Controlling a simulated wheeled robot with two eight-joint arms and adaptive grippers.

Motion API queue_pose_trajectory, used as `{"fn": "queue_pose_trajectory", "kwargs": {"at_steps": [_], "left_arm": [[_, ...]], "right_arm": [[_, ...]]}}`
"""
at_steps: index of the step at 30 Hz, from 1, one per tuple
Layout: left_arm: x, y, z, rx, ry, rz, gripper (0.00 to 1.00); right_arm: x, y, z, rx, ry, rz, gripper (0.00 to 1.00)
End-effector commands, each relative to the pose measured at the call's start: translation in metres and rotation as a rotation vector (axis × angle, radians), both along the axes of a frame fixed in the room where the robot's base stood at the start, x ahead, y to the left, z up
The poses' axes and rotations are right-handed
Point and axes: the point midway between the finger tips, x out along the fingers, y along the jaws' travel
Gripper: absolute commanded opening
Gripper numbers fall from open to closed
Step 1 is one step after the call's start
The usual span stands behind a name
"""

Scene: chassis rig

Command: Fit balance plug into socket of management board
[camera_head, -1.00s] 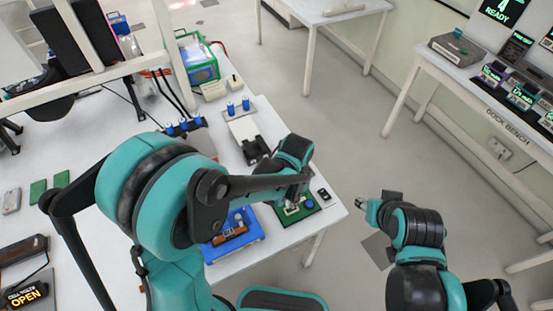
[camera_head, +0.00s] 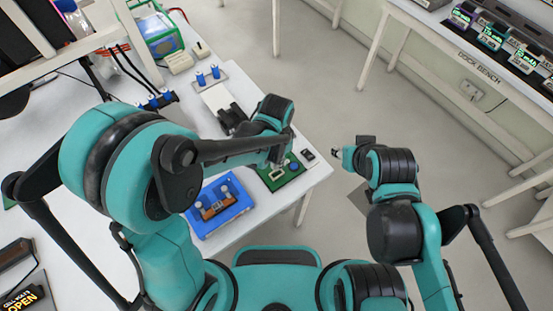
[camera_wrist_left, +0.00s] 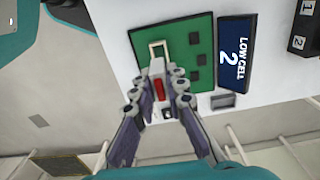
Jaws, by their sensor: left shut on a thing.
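The green management board (camera_head: 290,180) lies near the front right corner of the white table. It also shows in the left wrist view (camera_wrist_left: 199,40), with a pale socket (camera_wrist_left: 157,46) at its edge area. My left gripper (camera_head: 277,160) is over the board, and in the left wrist view (camera_wrist_left: 158,82) its fingers are shut on a small plug with a red part (camera_wrist_left: 158,89). The plug's front end is close to the socket, but I cannot tell whether they touch. My right gripper (camera_head: 338,154) is off the table's right side; its fingers are too small to judge.
A blue tray (camera_head: 240,205) holding a brown part sits left of the board. A small black device (camera_head: 308,154) lies at the table edge. A display reading LOW CELL 2 (camera_wrist_left: 233,54) is beside the board in the wrist view.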

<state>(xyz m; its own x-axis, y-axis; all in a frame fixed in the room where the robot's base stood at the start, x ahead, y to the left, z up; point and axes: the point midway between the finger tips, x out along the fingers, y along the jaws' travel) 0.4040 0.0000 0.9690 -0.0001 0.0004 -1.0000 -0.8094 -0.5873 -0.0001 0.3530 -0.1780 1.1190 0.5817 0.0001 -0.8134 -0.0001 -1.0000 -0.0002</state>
Motion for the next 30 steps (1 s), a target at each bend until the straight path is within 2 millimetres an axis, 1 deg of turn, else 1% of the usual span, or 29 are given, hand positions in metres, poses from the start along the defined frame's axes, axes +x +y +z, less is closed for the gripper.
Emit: {"fn": "queue_pose_trajectory", "kwargs": {"at_steps": [1,6,12,30], "left_arm": [[0.000,0.000,-0.009,0.000,0.000,0.000,0.00],[0.000,0.000,-0.027,0.000,0.000,0.000,0.00],[0.000,0.000,-0.040,0.000,0.000,0.000,0.00],[0.000,0.000,-0.041,0.000,0.000,0.000,0.00]], "right_arm": [[0.000,0.000,-0.009,0.000,0.000,0.000,0.40],[0.000,0.000,-0.025,0.000,0.000,0.000,0.40],[0.000,0.000,-0.037,0.000,0.000,0.000,0.40],[0.000,0.000,-0.037,0.000,0.000,0.000,0.40]]}}
